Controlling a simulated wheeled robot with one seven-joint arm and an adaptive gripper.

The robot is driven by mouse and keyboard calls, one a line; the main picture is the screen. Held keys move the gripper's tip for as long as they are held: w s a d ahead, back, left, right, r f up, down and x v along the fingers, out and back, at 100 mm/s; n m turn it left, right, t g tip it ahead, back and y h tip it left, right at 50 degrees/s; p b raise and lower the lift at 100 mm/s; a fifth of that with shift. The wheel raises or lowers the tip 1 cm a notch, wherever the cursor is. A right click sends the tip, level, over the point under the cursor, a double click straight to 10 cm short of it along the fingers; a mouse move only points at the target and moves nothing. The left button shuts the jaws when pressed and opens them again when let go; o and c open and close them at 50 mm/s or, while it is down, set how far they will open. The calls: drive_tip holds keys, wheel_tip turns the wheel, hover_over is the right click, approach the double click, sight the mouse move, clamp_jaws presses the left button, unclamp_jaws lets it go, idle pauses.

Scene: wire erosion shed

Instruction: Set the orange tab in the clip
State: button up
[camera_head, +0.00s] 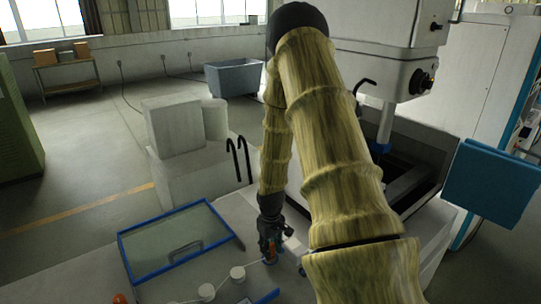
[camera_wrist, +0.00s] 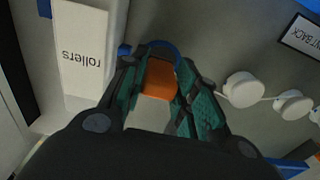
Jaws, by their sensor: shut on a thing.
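My gripper (camera_wrist: 158,92) is shut on the orange tab (camera_wrist: 159,79), which sits between its green-padded fingers in the wrist view. A thin pale cord runs from near the fingers to white round posts (camera_wrist: 243,89). No clip can be made out with certainty.
A white block labelled "rollers" (camera_wrist: 83,55) is left of the fingers. A dark-edged sign (camera_wrist: 303,36) is at upper right. In the head view, a blue-framed glass panel (camera_head: 180,242) lies left of my gripper; white posts (camera_head: 237,273) stand in front. Machine housing is at right.

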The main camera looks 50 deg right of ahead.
drive_tip(key=o, duration=1.1)
drive_tip(key=shift+r, duration=5.95)
